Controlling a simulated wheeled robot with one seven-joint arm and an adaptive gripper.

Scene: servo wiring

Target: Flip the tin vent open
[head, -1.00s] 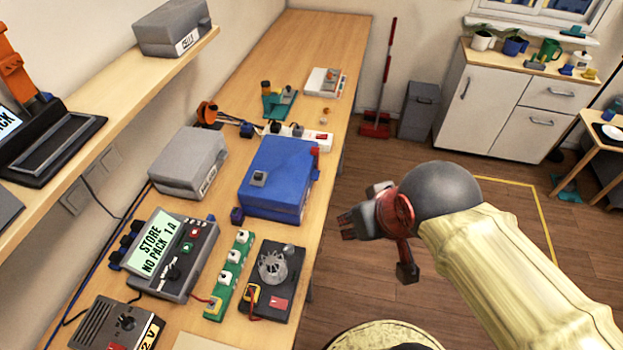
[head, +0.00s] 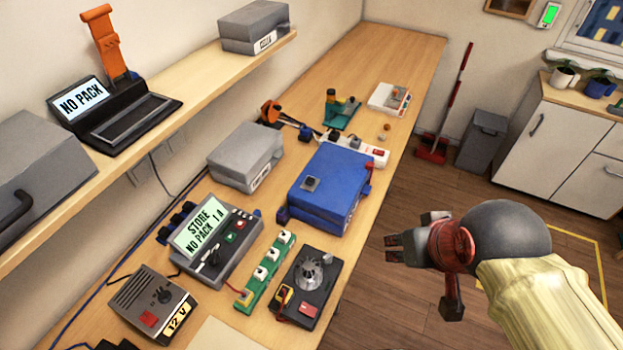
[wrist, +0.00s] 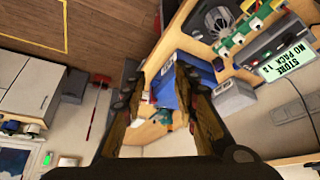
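A blue tin-like box (head: 325,190) stands on the workbench, its lid down. My gripper (head: 391,249) is in the air to the right of the box, past the bench's edge, touching nothing. In the wrist view my gripper (wrist: 162,68) shows two fingers spread apart with nothing held. The blue box (wrist: 168,95) shows beyond and between them, partly hidden by a finger.
The bench (head: 385,60) also holds a grey case (head: 246,157), a store unit (head: 210,245), a green strip (head: 265,270), a fan unit (head: 308,285) and a power strip (head: 362,148). A shelf (head: 180,110) overhangs at left. Open floor lies right of the bench.

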